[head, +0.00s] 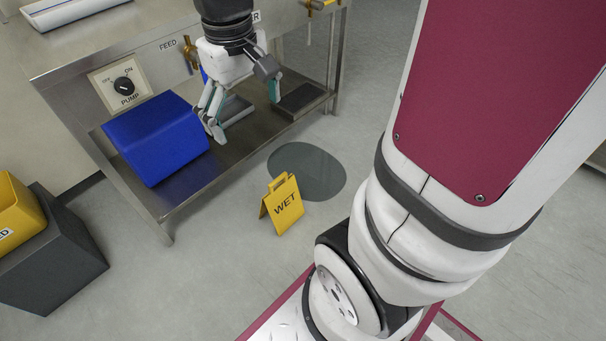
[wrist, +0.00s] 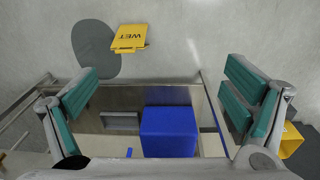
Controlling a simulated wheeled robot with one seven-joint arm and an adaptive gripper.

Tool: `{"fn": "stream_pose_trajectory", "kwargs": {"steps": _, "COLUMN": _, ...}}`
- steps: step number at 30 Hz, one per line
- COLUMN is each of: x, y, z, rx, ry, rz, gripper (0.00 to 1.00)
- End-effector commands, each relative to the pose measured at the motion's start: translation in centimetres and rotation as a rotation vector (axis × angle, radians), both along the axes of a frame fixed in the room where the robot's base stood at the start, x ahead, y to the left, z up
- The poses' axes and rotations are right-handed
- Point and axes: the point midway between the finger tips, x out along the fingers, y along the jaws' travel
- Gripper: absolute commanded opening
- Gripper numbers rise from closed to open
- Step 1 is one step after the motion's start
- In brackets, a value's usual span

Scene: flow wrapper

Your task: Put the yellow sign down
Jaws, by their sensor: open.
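The yellow sign (head: 283,204), marked WET, stands upright as a folded A-frame on the grey floor. It is at the near edge of a dark round patch (head: 318,172), which looks like a puddle. In the wrist view the sign (wrist: 130,38) shows from above, beside the patch (wrist: 93,48). My gripper (head: 244,103) is open with nothing between its green-padded fingers. It is by the front of the steel bench, above the lower shelf, and apart from the sign.
The steel bench (head: 95,50) has a PUMP switch (head: 124,87) and brass valves. A yellow bin (head: 18,212) rests on a dark grey block (head: 62,255) at left. Floor around the sign is clear.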

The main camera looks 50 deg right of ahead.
Motion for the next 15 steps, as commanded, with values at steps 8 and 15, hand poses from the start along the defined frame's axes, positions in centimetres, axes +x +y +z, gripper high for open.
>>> {"fn": "stream_pose_trajectory", "kwargs": {"steps": 8, "x": -10.7, "y": 4.3, "z": 4.2, "rx": 0.017, "ry": 0.005, "rz": -0.018, "gripper": 0.95}}
{"fn": "stream_pose_trajectory", "kwargs": {"steps": 15, "x": -18.3, "y": 6.1, "z": 4.7, "rx": 0.039, "ry": 0.021, "rz": -0.029, "gripper": 0.95}}
